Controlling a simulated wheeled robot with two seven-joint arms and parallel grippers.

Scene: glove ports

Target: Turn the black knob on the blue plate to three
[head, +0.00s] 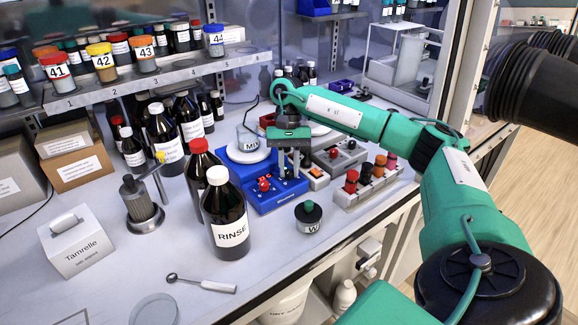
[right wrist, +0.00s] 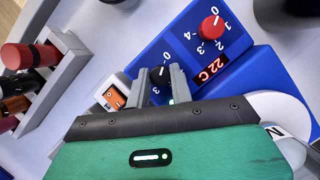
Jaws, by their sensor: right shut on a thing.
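The blue plate (head: 262,203) is a hotplate-like unit with a round white top, on the bench in the middle of the head view. In the right wrist view its blue front panel (right wrist: 187,48) carries the black knob (right wrist: 158,75), a red knob (right wrist: 211,27) and a red display reading 22 C. My right gripper (right wrist: 165,84) is shut on the black knob, one finger on each side. In the head view my right gripper (head: 290,165) hides the black knob. My left gripper is not in view.
A beaker marked MIX (head: 247,139) stands on the white top. A dark RINSE bottle (head: 226,215) stands left of the plate, and a jar marked W (head: 309,217) in front. A rack of red- and orange-capped vials (head: 367,180) and a box with an orange switch (head: 316,176) stand right.

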